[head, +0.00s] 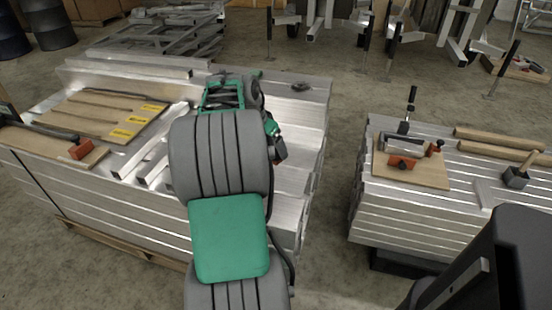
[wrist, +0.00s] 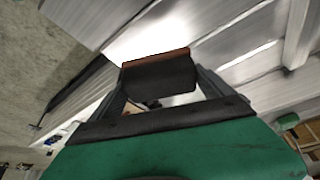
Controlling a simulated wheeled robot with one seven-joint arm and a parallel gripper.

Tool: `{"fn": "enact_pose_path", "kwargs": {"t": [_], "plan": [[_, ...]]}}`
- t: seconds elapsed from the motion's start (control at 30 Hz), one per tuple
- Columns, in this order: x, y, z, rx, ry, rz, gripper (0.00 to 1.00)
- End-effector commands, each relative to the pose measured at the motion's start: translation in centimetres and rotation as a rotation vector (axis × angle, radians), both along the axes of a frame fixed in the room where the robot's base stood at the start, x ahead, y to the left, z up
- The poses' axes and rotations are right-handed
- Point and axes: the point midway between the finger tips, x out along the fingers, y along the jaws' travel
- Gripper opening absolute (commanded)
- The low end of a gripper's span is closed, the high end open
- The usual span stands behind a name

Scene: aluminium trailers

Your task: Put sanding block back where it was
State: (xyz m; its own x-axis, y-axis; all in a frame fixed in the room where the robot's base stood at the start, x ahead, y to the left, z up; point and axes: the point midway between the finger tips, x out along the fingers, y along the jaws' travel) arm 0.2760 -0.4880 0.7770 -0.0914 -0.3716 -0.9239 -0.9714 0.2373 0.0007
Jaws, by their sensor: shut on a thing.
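The sanding block (wrist: 158,75) is a dark block with an orange-brown face along its upper edge in the wrist view. My gripper (wrist: 160,86) is shut on it, with a dark finger at either side. Bare, shiny aluminium (wrist: 225,55) shows behind the block. I cannot tell whether the block touches it. In the head view my arm reaches over the left stack of aluminium beams (head: 300,120) and hides part of its top. I cannot make out the sanding block in the head view.
On the left stack lie boards with yellow labels (head: 122,132), a clamp with a red-orange part (head: 81,149) and loose bars (head: 155,155). A right stack (head: 400,222) holds a board with a clamp (head: 402,163), wooden rods (head: 500,150) and a mallet (head: 516,177). Floor shows between the stacks.

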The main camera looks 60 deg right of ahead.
Motion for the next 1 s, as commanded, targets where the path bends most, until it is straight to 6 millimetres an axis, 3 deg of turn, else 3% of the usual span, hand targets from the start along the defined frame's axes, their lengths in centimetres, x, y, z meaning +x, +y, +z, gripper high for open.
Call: {"fn": "enact_pose_path", "kwargs": {"t": [0.1,0.2,0.33,0.47,0.63,1.0], "plan": [[0.4,-3.5,-1.9,0.001,0.000,-0.001,0.47],[0.7,-5.2,-4.5,0.002,0.001,-0.001,0.47],[1.0,-6.9,-6.2,-0.001,-0.001,0.003,0.47],[1.2,-7.7,-7.3,-0.001,-0.001,0.003,0.47],[1.2,-7.8,-10.1,0.000,0.000,0.004,0.47],[1.2,-7.8,-10.6,-0.001,-0.001,0.004,0.47]]}}
